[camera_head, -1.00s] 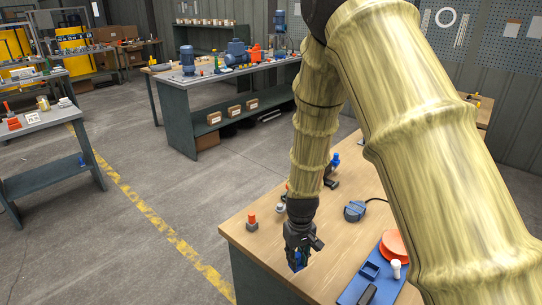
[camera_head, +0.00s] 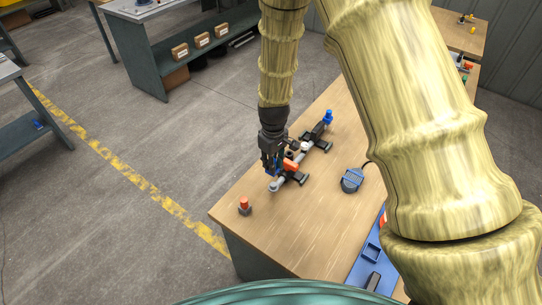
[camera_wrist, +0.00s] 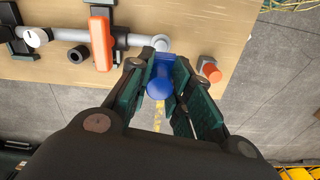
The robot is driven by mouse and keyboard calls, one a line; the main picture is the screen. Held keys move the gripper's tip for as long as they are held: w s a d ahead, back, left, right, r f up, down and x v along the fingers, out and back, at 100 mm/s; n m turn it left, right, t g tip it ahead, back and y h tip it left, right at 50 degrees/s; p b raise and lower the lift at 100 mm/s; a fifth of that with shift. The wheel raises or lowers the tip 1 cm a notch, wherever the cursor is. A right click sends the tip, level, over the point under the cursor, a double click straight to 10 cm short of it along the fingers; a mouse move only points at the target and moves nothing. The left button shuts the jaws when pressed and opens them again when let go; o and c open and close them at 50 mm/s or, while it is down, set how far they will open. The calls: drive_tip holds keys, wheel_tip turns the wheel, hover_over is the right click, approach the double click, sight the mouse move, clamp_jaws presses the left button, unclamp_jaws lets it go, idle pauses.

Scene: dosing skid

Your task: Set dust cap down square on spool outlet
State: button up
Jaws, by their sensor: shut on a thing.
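My gripper (camera_wrist: 155,90) is shut on the blue dust cap (camera_wrist: 160,80), which sits between its dark green finger pads in the wrist view. The spool is a grey pipe assembly (camera_wrist: 68,35) with an orange handle (camera_wrist: 100,38). Its pale outlet end (camera_wrist: 160,43) shows just beyond the cap in the wrist view. In the head view my gripper (camera_head: 273,163) hangs over the near end of the spool (camera_head: 276,185), beside the orange handle (camera_head: 290,165). I cannot tell whether the cap touches the outlet.
An orange-topped fitting (camera_head: 244,205) stands near the bench's left edge; it also shows in the wrist view (camera_wrist: 209,69). A blue device with a cable (camera_head: 352,180) and a blue tray (camera_head: 373,253) lie to the right. Bare wooden bench (camera_head: 300,235) lies between.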

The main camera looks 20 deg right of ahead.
sight(273, 184)
drive_tip(key=shift+s+d+r, duration=0.1)
drive_tip(key=shift+s+r, duration=0.25)
drive_tip(key=shift+s, duration=0.25)
drive_tip(key=shift+w+f, duration=0.6)
drive_tip(key=shift+f, duration=0.2)
drive_tip(key=shift+s+f+b, duration=0.4)
drive_tip(key=shift+f+b, duration=0.05)
drive_tip(key=shift+f, duration=0.15)
drive_tip(key=shift+w+f+b, duration=0.25)
drive_tip(key=shift+f+b, duration=0.25)
drive_tip(key=shift+f, duration=0.6)
drive_tip(key=shift+s+f+b, duration=0.15)
drive_tip(key=shift+f+b, duration=0.15)
drive_tip(key=shift+f, duration=0.5)
drive_tip(key=shift+r+p, duration=0.1)
drive_tip(key=shift+p, duration=0.2)
drive_tip(key=shift+f+b, duration=0.7)
drive_tip(key=shift+f, duration=0.75)
